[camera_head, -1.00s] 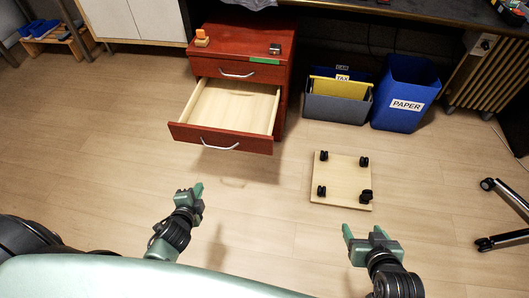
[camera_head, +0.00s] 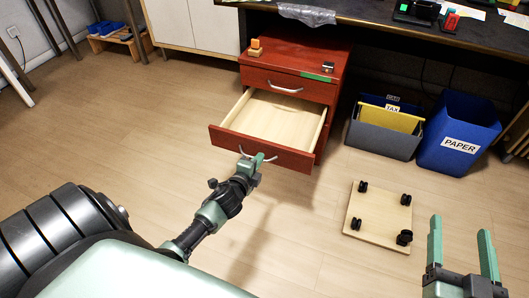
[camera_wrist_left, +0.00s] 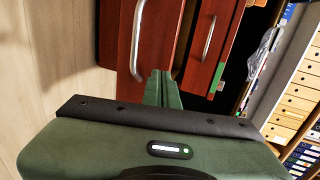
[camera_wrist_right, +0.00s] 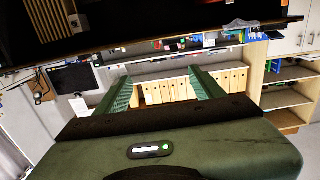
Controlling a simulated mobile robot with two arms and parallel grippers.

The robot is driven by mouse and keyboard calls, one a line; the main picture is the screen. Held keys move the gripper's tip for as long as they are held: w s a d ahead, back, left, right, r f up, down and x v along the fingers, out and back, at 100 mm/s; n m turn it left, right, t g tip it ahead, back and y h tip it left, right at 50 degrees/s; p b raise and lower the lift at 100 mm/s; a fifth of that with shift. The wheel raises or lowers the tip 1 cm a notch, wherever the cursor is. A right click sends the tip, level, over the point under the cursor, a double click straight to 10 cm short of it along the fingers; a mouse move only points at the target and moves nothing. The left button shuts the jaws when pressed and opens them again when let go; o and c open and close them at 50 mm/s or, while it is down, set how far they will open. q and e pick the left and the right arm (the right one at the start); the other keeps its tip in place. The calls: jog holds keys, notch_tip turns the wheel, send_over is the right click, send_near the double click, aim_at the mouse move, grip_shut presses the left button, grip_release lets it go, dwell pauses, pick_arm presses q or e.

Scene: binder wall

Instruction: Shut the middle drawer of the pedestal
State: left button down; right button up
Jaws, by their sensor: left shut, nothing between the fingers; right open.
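The red pedestal (camera_head: 330,62) stands under the desk, with its middle drawer (camera_head: 225,137) pulled well out and looking empty inside. The drawer's front has a silver bow handle (camera_head: 243,152). My left gripper (camera_head: 254,162) is shut and empty, its fingertips at the drawer front beside the handle. In the left wrist view the shut fingers (camera_wrist_left: 161,78) point at the red drawer front (camera_wrist_left: 160,40), just right of the handle (camera_wrist_left: 137,42); whether they touch cannot be told. My right gripper (camera_head: 461,240) is open and empty at the lower right, away from the pedestal.
The top drawer (camera_head: 284,86) is shut. An orange stamp (camera_head: 255,49) and a small dark object (camera_head: 328,67) stand on the pedestal. A wheeled board (camera_head: 379,214) lies on the floor to the right. A grey bin (camera_head: 382,140) and blue PAPER bin (camera_head: 459,135) stand beyond it.

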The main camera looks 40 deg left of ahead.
aim_at(268, 145)
pick_arm(q)
jog(key=x, duration=0.3)
jog(key=b+x, duration=0.1)
jog(key=shift+w+a+r, duration=0.15)
jog(key=shift+w+r, duration=0.15)
jog(key=shift+r, duration=0.05)
jog(key=shift+w+a, duration=0.1)
jog(key=shift+w, duration=0.25)
pick_arm(e)
notch_tip(268, 145, up, 7)
jog(key=s+t+y, duration=0.1)
jog(key=t, duration=0.2)
jog(key=shift+a+t+y, duration=0.35)
jog(key=shift+t+y, duration=0.05)
pick_arm(q)
jog(key=shift+w, duration=0.1)
